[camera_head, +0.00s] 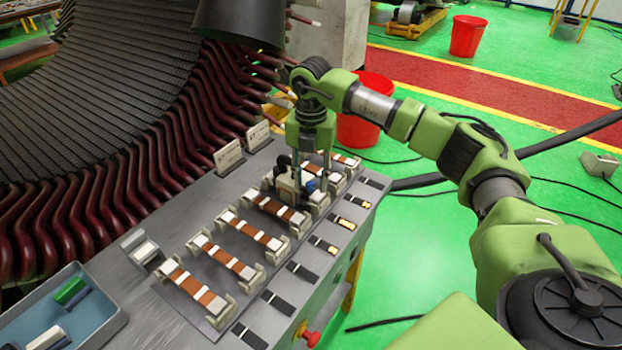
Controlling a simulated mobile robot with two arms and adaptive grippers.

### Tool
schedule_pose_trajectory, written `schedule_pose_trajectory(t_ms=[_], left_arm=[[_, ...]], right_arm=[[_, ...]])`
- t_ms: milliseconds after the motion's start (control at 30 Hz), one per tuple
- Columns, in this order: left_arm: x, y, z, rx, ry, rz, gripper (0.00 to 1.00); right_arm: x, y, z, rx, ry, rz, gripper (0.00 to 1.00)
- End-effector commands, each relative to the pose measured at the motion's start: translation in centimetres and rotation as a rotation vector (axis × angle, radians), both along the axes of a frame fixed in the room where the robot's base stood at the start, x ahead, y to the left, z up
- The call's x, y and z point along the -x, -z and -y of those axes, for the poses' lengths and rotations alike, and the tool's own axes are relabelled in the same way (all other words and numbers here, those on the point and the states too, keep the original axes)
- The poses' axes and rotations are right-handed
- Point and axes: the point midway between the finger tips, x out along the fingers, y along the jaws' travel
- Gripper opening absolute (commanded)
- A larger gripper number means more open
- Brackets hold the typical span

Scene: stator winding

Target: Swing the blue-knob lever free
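My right gripper (311,182) points straight down over the far part of the row of copper-coloured bars on the grey bench. Its two thin fingers stand apart, with a gap between them. A small blue spot, seemingly the blue knob (311,187), shows low between the fingers beside a pale clamp block (286,184). The lever under the knob is too small and too covered to make out, and I cannot tell whether a finger touches it. My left gripper is not in view.
The bench (190,215) holds several clamped bars (229,261) and a row of black strips (280,303). A blue tray (100,325) with a green block stands at the lower left. The large stator (110,90) rises behind. A red button (311,338) sticks out at the front edge.

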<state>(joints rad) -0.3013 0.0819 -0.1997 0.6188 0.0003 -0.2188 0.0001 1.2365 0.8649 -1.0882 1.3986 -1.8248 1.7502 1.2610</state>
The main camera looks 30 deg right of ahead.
Motion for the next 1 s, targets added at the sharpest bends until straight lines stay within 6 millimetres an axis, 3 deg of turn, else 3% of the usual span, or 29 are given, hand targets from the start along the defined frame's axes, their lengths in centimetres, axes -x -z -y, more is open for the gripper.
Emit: schedule_pose_trajectory(t_ms=[167, 400, 600, 1000], left_arm=[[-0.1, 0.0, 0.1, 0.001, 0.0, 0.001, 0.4], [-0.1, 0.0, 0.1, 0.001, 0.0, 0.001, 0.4], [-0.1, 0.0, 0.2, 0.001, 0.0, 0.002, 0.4], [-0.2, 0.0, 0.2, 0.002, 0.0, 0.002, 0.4]], right_arm=[[-0.1, -2.3, -0.1, -0.002, 0.0, 0.006, 0.33], [-0.1, -7.5, 0.0, -0.001, 0.001, 0.006, 0.33], [-0.1, -10.7, 0.0, -0.001, 0.001, 0.003, 0.33], [0.0, -11.9, 0.1, -0.001, 0.001, 0.001, 0.33]])
